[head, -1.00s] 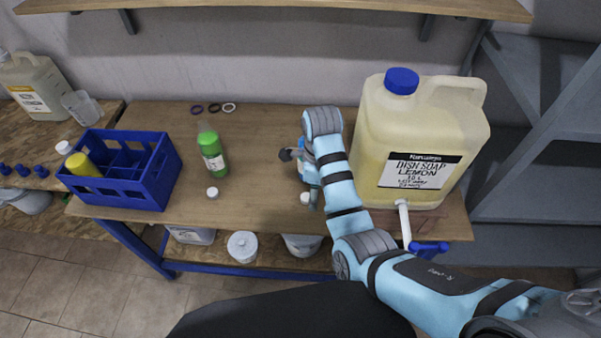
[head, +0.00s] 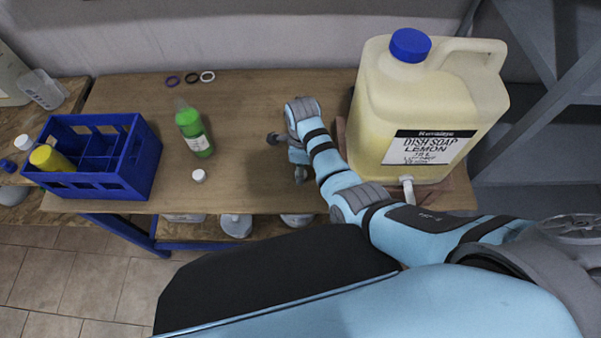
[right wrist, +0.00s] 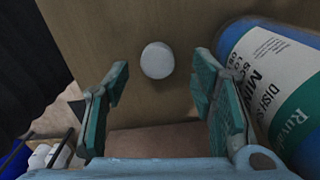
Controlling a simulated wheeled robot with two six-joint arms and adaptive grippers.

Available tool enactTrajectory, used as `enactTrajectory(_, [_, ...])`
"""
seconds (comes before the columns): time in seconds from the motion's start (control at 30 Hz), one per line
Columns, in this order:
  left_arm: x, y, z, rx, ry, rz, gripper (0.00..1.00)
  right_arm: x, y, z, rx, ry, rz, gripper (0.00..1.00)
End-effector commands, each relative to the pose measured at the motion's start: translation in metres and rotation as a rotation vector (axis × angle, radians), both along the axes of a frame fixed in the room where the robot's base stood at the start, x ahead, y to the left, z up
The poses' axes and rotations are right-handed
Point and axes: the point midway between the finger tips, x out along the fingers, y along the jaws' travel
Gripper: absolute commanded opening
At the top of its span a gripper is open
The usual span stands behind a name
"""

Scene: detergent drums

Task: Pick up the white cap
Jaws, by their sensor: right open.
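In the right wrist view a round white cap (right wrist: 157,60) lies on the wooden table, beyond and between the fingertips. My right gripper (right wrist: 162,88) is open and empty, its two teal-padded fingers on either side of the view. In the head view my right gripper (head: 299,172) is low over the table, left of the big dish soap jug; the cap near it is hidden there. Another white cap (head: 198,175) lies in the open in front of the green bottle (head: 194,130). My left gripper is not in view.
The large jug (head: 425,105) stands right of my right arm. A blue crate (head: 140,160) with a yellow bottle (head: 50,158) is at the left. Three rings (head: 191,78) lie at the back.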

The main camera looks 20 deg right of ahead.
Motion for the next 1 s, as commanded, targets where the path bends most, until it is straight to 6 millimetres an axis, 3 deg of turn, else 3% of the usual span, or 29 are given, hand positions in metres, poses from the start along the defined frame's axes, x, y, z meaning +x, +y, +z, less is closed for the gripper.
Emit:
enactTrajectory(0.1, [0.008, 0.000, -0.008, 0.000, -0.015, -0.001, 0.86, 0.000, 0.000, -0.020, 0.000, 0.001, 0.000, 0.51])
enactTrajectory(0.3, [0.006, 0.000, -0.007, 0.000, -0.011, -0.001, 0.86, 0.000, 0.000, -0.020, 0.001, 0.000, 0.000, 0.51])
enactTrajectory(0.53, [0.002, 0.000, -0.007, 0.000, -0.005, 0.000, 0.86, 0.000, 0.000, -0.019, 0.001, 0.000, 0.000, 0.20])
enactTrajectory(0.87, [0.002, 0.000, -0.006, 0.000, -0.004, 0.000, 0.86, 0.000, 0.000, -0.018, 0.001, 0.000, 0.000, 0.20])
enactTrajectory(1.0, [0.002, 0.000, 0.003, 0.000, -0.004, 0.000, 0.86, 0.001, 0.000, 0.003, 0.001, -0.004, -0.001, 0.20])
